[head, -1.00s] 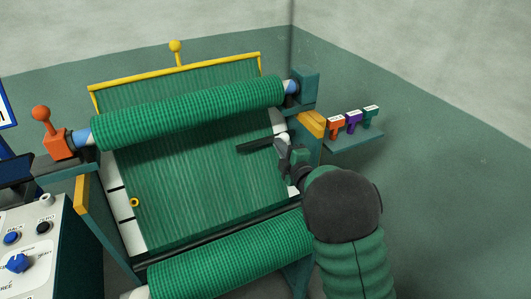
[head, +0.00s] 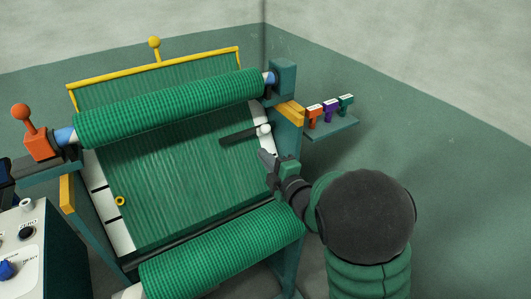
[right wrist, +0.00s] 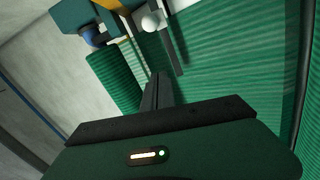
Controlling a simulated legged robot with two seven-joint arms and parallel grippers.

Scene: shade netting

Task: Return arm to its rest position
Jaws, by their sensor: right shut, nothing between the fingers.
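My right gripper (head: 265,157) shows in the head view, in front of the right edge of the netting panel. It is shut and empty. In the right wrist view its closed fingers (right wrist: 157,92) point toward the netting, below a white knob (right wrist: 150,22). The same white knob (head: 264,129) sits at the right end of a dark bar (head: 238,137) in the head view. A small gap shows between the fingertips and the knob. My right arm comes in from the lower right. My left gripper is not in view.
The machine holds an upper green roll (head: 170,107), a netting sheet (head: 180,175) and a lower green roll (head: 225,250). A shelf (head: 335,128) with orange, purple and green tools is at right. A control box (head: 30,250) stands at lower left. The floor space at right is clear.

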